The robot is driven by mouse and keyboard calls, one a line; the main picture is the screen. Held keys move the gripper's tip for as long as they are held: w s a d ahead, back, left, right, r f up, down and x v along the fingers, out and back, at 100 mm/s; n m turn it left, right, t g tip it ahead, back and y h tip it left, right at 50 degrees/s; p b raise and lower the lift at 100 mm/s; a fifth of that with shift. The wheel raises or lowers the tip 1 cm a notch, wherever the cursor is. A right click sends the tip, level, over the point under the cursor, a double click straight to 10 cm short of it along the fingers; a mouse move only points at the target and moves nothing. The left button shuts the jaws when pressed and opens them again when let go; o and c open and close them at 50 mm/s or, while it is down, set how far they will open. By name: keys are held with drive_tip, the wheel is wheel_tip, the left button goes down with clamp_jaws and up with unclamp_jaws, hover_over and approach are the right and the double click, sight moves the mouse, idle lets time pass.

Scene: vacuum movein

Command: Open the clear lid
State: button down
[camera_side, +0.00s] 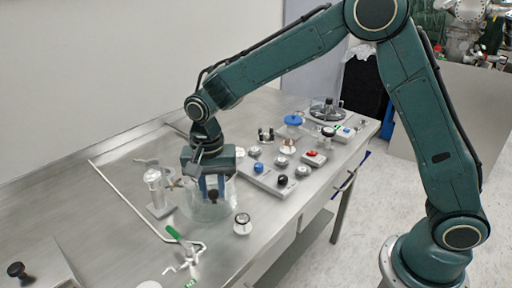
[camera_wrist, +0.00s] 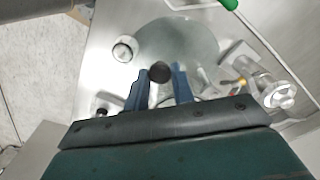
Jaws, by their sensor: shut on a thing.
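The clear lid (camera_wrist: 188,40) is a round, see-through cover with a dark knob (camera_wrist: 159,72) on it. In the side view the clear lid (camera_side: 203,208) sits on the steel bench under my gripper, and the dark knob (camera_side: 213,196) shows between the blue fingers. My gripper (camera_side: 212,190) points down and is shut on the knob. In the wrist view my gripper (camera_wrist: 160,82) has one blue finger on each side of the knob. Whether the lid is lifted off what is under it, I cannot tell.
A clear glass fitting (camera_side: 155,190) stands left of the lid. A small jar with a black top (camera_side: 242,223) stands to the right. A green-handled lever on a bent pipe (camera_side: 176,236) lies in front. A panel of coloured knobs (camera_side: 283,172) is behind right.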

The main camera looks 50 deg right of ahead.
sight(212, 193)
drive_tip(key=shift+a, duration=0.15)
drive_tip(key=c, duration=1.2)
unclamp_jaws()
drive_tip(key=shift+o, duration=0.2)
drive_tip(key=shift+r, duration=0.1)
wheel_tip(212, 193, up, 14)
